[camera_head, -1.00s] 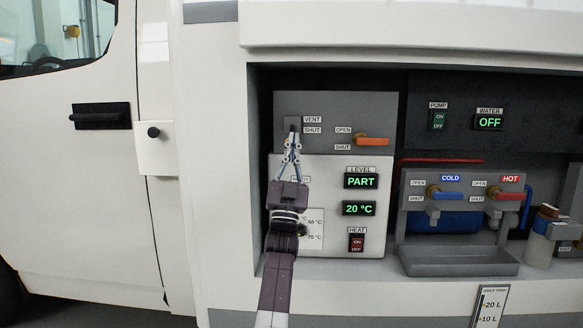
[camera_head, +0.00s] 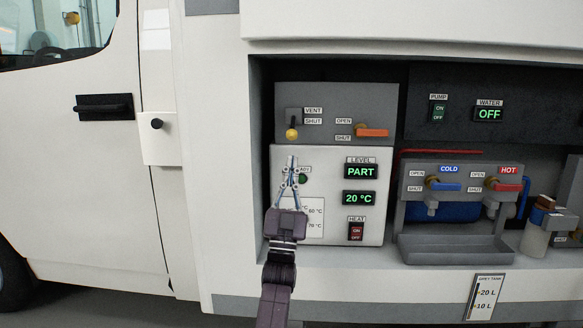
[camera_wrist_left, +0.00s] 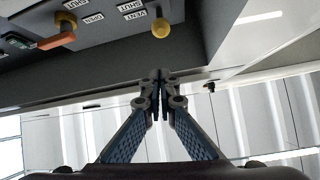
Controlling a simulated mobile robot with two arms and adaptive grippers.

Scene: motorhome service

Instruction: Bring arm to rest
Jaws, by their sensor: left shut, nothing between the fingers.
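My left gripper (camera_head: 292,160) is shut and empty. In the head view it points up in front of the white heater panel (camera_head: 335,220), just below the yellow vent knob (camera_head: 291,134). It covers part of the panel's left side, including part of the green ready light (camera_head: 303,179). In the left wrist view the closed fingertips (camera_wrist_left: 159,78) are apart from the yellow knob (camera_wrist_left: 161,29). My right gripper is not in view.
An orange-handled valve (camera_head: 371,132) sits right of the vent knob. Cold (camera_head: 445,187) and hot (camera_head: 506,187) taps stand over a grey tray (camera_head: 455,248) further right. The bay's side wall (camera_head: 225,180) and the vehicle door (camera_head: 80,190) lie to the left.

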